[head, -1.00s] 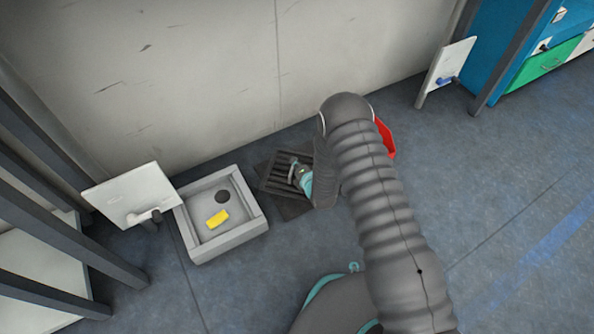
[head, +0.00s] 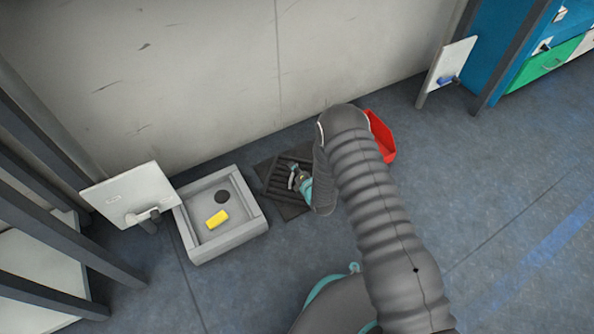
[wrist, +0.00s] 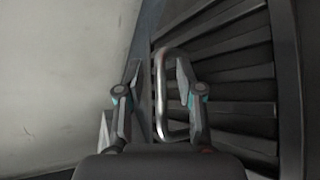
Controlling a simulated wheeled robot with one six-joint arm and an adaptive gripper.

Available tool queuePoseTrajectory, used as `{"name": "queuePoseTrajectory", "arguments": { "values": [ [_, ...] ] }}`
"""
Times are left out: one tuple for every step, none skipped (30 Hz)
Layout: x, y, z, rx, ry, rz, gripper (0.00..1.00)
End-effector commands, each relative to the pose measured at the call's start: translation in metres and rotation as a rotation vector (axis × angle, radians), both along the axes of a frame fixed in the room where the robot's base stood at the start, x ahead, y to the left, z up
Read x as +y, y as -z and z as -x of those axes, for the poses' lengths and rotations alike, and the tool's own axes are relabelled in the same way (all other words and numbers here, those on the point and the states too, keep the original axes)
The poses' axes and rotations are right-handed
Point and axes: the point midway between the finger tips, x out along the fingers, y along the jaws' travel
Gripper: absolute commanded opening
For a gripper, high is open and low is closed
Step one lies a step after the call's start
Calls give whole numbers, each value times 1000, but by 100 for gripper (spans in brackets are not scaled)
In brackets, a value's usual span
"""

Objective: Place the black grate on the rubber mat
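In the wrist view, the fingers of my gripper (wrist: 157,82) are spread apart. The handle (wrist: 160,95) stands between them, nearer the right finger, which overlaps part of it. The grate's slats (wrist: 235,65) fill the right side.
A red bin (head: 381,138) stands behind my arm. The wall (head: 200,80) is close behind. The floor at right is clear.

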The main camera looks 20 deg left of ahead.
Motion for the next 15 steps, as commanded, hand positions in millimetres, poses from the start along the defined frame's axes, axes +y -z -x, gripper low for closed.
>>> {"name": "queuePoseTrajectory", "arguments": {
  "values": [
    [0, -1, 0, 0, 0, 0, 37],
    [0, -1, 0, 0, 0, 0, 37],
    [0, -3, 0, 0, 0, 0, 37],
    [0, -5, 0, 0, 0, 0, 37],
    [-3, -4, 2, 1, 0, 1, 37],
    [-6, -6, 5, 2, 0, 2, 37],
    [-8, -8, 8, 2, 0, 2, 37],
    [-11, -10, 11, 2, 0, 2, 37],
    [-16, -13, 15, 2, 0, 2, 37],
    [-19, -15, 20, 2, 0, 2, 37],
    [-23, -18, 23, 2, 2, 2, 37],
    [-29, -20, 29, 3, 2, 2, 37],
    [-33, -23, 33, 3, 2, 2, 37],
    [-37, -26, 37, 3, 2, 2, 37],
    [-42, -29, 42, 2, 3, 1, 37]
  ]
}}
